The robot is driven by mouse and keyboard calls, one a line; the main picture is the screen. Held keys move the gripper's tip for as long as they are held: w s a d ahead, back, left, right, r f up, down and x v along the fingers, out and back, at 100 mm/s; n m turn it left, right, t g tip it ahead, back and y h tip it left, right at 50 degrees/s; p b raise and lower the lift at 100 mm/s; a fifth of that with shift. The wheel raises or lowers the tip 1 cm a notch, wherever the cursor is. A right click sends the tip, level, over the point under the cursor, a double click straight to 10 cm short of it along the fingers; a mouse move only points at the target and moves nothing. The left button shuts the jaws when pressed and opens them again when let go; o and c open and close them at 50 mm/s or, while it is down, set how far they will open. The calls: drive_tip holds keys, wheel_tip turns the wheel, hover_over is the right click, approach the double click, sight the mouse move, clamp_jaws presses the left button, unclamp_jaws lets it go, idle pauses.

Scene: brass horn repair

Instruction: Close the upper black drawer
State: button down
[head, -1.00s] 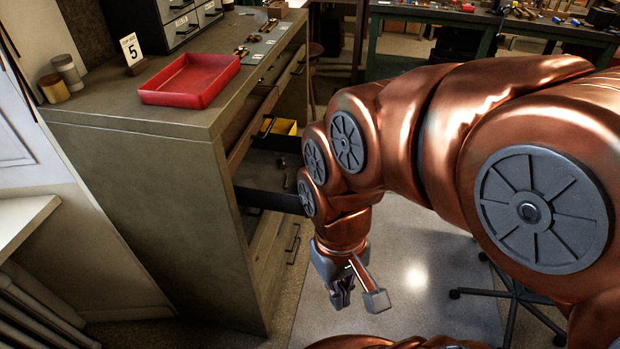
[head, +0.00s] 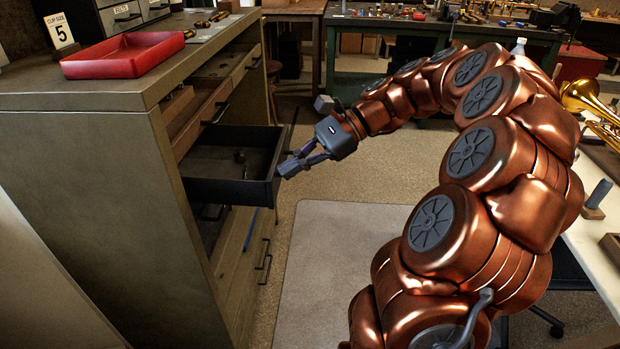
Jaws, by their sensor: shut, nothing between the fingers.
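A black drawer (head: 226,190) sticks out open from the side of the olive-grey cabinet (head: 95,185). A few small dark items lie inside it. My gripper (head: 282,171) is shut and empty, with its fingertips at the outer right side of the drawer's front. I cannot tell whether they touch it. A dark gap (head: 212,222) shows under this drawer, and any second black drawer there is mostly hidden.
A wooden drawer (head: 205,118) above the black one is partly open. A red tray (head: 125,55) sits on the cabinet top. A brass horn (head: 595,105) is at far right.

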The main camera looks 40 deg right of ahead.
drive_tip(key=s+d+f+m+t+b, duration=0.1)
drive_tip(key=d+f+m+t+b, duration=0.2)
drive_tip(key=d, duration=0.7)
drive_tip(key=s+d+f+m+t+b, duration=0.1)
drive_tip(key=d+m+t, duration=0.35)
drive_tip(key=d, duration=0.55)
drive_tip(key=b+x, duration=0.2)
drive_tip(key=x, duration=1.2)
drive_tip(key=shift+s+a+f+g, duration=0.2)
drive_tip(key=shift+a+f+g, duration=0.05)
drive_tip(key=shift+a+g, duration=0.1)
drive_tip(key=shift+m, duration=0.25)
